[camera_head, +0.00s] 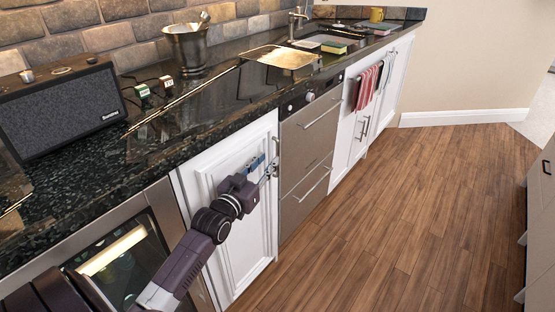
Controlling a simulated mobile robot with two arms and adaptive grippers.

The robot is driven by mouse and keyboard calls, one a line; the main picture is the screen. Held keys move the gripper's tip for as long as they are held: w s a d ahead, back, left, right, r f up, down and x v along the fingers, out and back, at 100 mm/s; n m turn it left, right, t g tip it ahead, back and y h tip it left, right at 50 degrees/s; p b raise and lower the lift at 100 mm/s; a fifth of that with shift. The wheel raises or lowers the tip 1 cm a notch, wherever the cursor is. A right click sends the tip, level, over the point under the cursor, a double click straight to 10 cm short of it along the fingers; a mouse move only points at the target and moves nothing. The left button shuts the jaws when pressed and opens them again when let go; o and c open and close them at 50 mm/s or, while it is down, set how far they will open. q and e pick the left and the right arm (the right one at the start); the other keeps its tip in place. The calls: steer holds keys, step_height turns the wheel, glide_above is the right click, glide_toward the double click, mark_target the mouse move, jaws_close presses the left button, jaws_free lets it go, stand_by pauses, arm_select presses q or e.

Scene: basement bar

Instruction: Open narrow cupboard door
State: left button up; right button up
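The narrow white cupboard door (243,247) with a raised panel is under the dark counter, left of the steel drawer front. It looks closed or nearly flush with its frame. A small metal handle (277,147) is at its upper right edge. My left gripper (272,169) is in front of the door's upper right part, with its fingertips close to the handle. The fingers are small and partly hidden, so I cannot tell whether they touch the handle or how far they are open. My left arm covers part of the door's left side. My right gripper is out of view.
A glass-fronted appliance (128,262) is left of the door, and steel drawers (308,150) with bar handles are right of it. The counter above holds a speaker (62,110) and a metal bucket (188,50). The wooden floor (400,215) is clear.

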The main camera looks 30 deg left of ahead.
mark_target(277, 150)
arm_select(q)
steer(key=w, duration=0.5)
steer(key=w+a+b, duration=0.1)
steer(key=w, duration=0.1)
steer(key=shift+w, duration=0.3)
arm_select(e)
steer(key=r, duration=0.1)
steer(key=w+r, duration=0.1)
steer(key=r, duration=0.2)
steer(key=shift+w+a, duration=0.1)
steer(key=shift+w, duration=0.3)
arm_select(q)
steer(key=shift+d, duration=0.1)
jaws_close()
